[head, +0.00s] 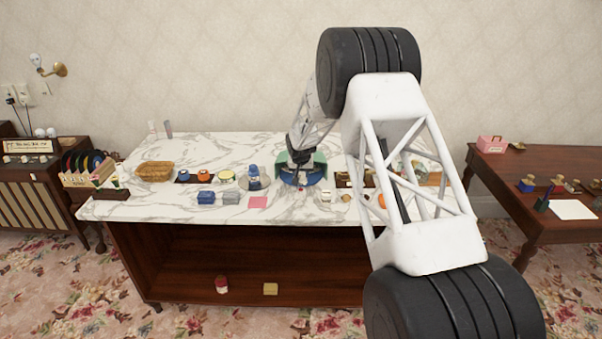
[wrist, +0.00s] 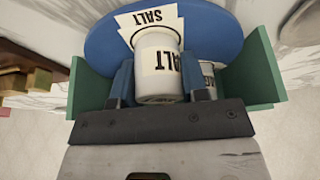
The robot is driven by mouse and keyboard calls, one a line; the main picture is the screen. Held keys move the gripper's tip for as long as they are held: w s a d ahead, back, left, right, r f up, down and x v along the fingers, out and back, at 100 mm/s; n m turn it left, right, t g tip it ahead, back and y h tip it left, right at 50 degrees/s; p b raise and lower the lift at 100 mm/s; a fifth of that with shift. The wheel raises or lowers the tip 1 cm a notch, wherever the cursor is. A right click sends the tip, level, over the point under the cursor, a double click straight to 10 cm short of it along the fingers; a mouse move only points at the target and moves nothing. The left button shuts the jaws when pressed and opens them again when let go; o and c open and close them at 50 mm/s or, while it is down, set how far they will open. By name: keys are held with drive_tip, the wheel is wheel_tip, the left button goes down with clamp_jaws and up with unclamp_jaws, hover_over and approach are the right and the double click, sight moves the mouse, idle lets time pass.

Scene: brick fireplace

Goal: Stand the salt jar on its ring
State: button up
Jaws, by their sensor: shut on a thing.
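The salt jar (wrist: 158,52) is a white jar with a cream label, in the middle of the wrist view. My gripper (wrist: 161,84) is shut on it, with one blue finger on each side. Beyond the jar lies a blue round surface (wrist: 100,40). A white label reading SALT (wrist: 165,16) lies on it behind the jar's far end. I cannot make out a ring, and cannot tell whether the jar touches the blue surface. In the head view my gripper (head: 299,172) is over the blue disc (head: 290,180), and hides the jar.
Green walls (wrist: 262,65) stand left and right of my gripper. A second labelled jar (wrist: 207,70) is close by the right finger. On the marble counter (head: 150,208) are a basket (head: 155,171), a blue pot (head: 254,172) and several small items. The counter's front left is fairly clear.

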drive_tip(key=shift+f, duration=0.1)
drive_tip(key=o, duration=1)
drive_tip(key=shift+v, duration=6.1)
